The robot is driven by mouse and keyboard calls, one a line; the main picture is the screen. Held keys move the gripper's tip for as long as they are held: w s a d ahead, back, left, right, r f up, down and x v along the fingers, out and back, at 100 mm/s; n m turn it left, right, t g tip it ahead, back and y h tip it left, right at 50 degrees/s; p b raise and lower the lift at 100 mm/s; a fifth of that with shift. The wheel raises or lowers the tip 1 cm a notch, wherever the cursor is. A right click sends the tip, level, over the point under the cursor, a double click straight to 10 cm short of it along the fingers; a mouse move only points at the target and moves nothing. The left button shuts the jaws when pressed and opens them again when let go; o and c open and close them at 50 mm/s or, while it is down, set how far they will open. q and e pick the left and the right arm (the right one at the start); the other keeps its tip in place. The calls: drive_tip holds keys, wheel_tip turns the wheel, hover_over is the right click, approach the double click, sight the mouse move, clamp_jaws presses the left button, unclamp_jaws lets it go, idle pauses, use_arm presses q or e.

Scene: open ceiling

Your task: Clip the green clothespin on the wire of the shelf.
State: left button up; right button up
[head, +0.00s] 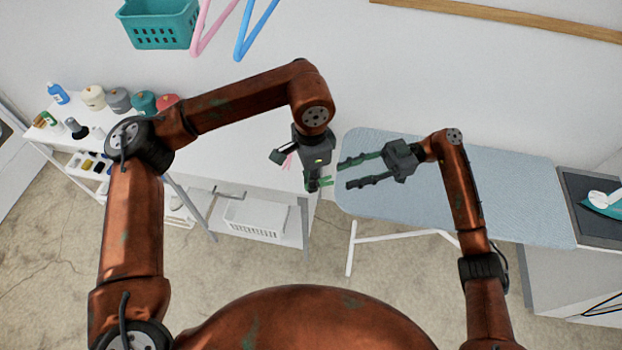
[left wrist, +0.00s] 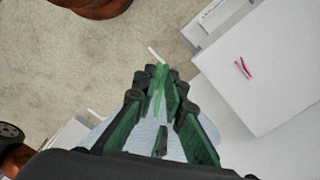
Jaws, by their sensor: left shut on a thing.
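My left gripper (head: 313,183) is shut on the green clothespin (head: 327,182) above the front right corner of the white table. In the left wrist view the green clothespin (left wrist: 159,78) sticks out beyond the closed fingertips (left wrist: 160,72); its rear part is hidden between the fingers. My right gripper (head: 343,174) is open and empty above the left end of the ironing board, just right of my left gripper. I cannot pick out the shelf's wire in either view.
A pink clothespin (left wrist: 243,68) lies on the white table (head: 240,150). A white basket (head: 254,221) sits on a lower shelf. The blue ironing board (head: 500,185) is clear, with an iron (head: 603,204) on its right. Spools and bottles (head: 118,99) stand at left.

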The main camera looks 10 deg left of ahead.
sight(320, 186)
drive_tip(key=x, duration=0.6)
drive_tip(key=shift+a, duration=0.1)
drive_tip(key=shift+c, duration=0.2)
use_arm(q)
drive_tip(key=shift+o, duration=0.2)
use_arm(e)
drive_tip(key=c, duration=0.9)
drive_tip(key=shift+o, duration=0.2)
use_arm(q)
drive_tip(key=o, duration=0.8)
use_arm(e)
clamp_jaws()
